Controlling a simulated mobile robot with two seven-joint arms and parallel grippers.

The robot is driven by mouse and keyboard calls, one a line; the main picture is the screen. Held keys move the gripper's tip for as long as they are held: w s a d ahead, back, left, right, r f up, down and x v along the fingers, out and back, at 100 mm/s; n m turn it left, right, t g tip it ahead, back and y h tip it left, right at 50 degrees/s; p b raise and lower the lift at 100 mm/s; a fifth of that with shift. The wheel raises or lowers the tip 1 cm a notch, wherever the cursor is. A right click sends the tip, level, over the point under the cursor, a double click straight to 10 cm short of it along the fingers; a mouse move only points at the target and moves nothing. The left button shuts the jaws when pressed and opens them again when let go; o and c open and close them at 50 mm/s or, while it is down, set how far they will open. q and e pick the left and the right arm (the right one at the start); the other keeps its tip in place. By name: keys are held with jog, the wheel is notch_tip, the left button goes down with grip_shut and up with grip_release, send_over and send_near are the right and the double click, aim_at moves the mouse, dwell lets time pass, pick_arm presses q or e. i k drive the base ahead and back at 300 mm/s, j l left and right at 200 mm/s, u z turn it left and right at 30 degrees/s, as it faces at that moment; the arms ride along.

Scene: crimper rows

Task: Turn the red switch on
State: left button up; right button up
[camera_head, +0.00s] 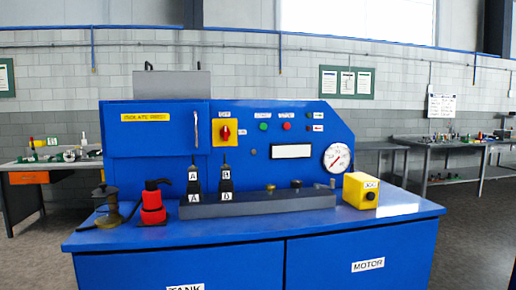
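The red switch (226,132) is a small red rotary knob on a yellow square plate (217,140). The plate is on the front of the upright blue panel (160,160), left of the panel's middle. The knob looks about upright, but its exact setting is too small to read. Nothing covers it. Neither of my grippers is in view.
Below the panel, a blue bench top (260,229) carries a grey block (260,203) with two black levers, a red-and-black bottle-like item (153,204) and a yellow box (361,190). A round gauge (337,158) is at right. Side tables stand behind.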

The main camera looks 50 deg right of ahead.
aim_at(225, 132)
jog(key=z, duration=1.25)
jog(key=i+j, duration=0.1)
jog(key=j, duration=0.15)
jog(key=i+j+z, duration=0.15)
jog(key=j, duration=0.15)
jog(key=k+l, duration=0.05)
